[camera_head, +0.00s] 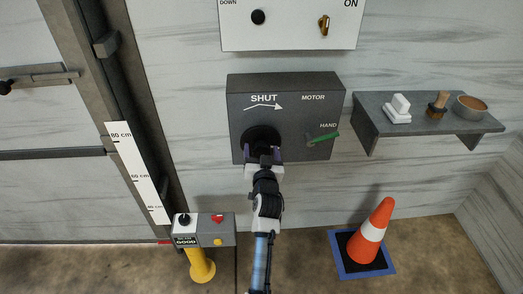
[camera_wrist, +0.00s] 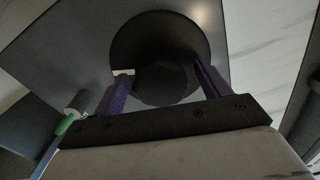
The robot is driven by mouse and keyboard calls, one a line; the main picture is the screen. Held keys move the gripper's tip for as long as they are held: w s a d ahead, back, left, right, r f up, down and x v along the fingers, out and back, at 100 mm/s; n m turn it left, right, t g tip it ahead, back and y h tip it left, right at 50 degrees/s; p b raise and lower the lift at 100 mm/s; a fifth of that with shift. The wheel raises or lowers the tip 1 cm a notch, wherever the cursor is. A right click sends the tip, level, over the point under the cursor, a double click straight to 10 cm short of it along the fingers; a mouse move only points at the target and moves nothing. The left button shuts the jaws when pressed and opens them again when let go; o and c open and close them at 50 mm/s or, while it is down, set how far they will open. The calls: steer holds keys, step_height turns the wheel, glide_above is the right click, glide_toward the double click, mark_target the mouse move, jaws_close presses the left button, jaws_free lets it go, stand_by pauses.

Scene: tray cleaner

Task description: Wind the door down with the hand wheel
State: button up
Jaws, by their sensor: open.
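The black hand wheel (camera_head: 259,132) is on the front of a dark grey box (camera_head: 240,103), below a "SHUT" label with an arrow pointing right. In the wrist view the wheel's round disc (camera_wrist: 160,28) has a dark central hub (camera_wrist: 165,85). My gripper (camera_head: 264,153) is in front of the wheel. Its purple fingers are open on either side of the hub; contact cannot be told. A green-handled lever (camera_head: 324,138) points toward "HAND" and also shows in the wrist view (camera_wrist: 66,124). The door (camera_head: 35,115) is at the left; its lower edge is near the floor.
A white height scale (camera_head: 137,175) stands beside the door frame. A grey control box (camera_head: 222,229) sits on a yellow post (camera_head: 201,265). A shelf (camera_head: 425,122) juts out at the right above an orange cone (camera_head: 373,230). A white panel (camera_head: 290,35) is above the wheel box.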

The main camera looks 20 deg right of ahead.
steer(key=c, duration=1)
steer(key=shift+o, duration=0.2)
steer(key=m+p, duration=0.1)
steer(key=m, duration=0.3)
steer(key=shift+r+m+p, duration=0.1)
steer(key=shift+m+p, duration=0.2)
steer(key=shift+p, duration=0.1)
steer(key=shift+m+p, duration=0.8)
steer(key=shift+m, duration=1.1)
steer(key=o, duration=1)
steer(key=shift+c, duration=0.2)
